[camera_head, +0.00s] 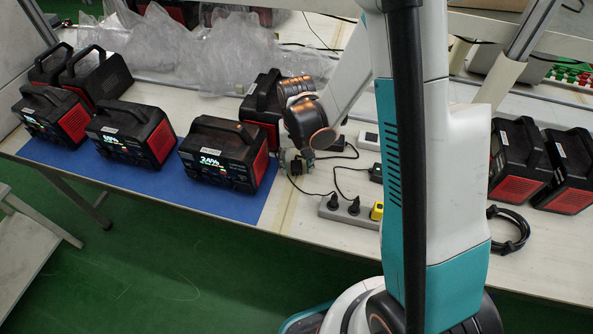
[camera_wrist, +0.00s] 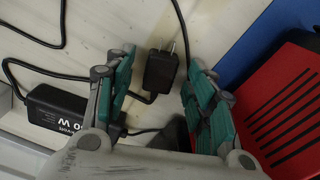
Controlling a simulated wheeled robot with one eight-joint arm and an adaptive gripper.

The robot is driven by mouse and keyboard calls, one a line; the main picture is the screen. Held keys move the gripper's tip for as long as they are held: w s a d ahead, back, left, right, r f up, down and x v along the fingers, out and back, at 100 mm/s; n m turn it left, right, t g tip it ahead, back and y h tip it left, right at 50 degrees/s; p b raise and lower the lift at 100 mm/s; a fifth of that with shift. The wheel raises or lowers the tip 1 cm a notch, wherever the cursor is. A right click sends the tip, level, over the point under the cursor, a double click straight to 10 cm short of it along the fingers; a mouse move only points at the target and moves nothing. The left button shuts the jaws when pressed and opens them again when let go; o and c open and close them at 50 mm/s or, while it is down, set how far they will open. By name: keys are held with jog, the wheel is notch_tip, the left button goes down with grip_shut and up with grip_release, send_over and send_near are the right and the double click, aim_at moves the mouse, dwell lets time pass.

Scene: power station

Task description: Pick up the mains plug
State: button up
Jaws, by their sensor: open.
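The mains plug (camera_wrist: 160,72) is a small black block with metal prongs at its top end, lying on the pale table in the wrist view. A thin black cable runs close by it. My gripper (camera_wrist: 157,66) is open, with one teal-padded finger on each side of the plug and a visible gap to both. I cannot tell how far above the table the fingertips are. In the head view my gripper (camera_head: 293,160) is low over the table beside the blue mat, and the plug is hard to make out there.
A red and black power station (camera_wrist: 288,105) stands close to the right finger in the wrist view. A black power adapter (camera_wrist: 62,112) lies to the left. In the head view, a power strip (camera_head: 345,208) with plugs lies nearby, and several power stations (camera_head: 222,153) stand on a blue mat (camera_head: 90,166).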

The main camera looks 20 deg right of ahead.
jog(key=shift+f, duration=0.15)
jog(key=shift+c, duration=0.2)
jog(key=c, duration=1)
jog(key=shift+c, duration=0.2)
notch_tip(320, 180, up, 20)
jog(key=p, duration=0.7)
jog(key=shift+p, duration=0.35)
jog(key=n, duration=0.3)
send_over(297, 165)
jog(key=w, duration=0.2)
notch_tip(297, 165, down, 7)
jog(key=shift+w+f, duration=0.3)
jog(key=shift+f, duration=0.3)
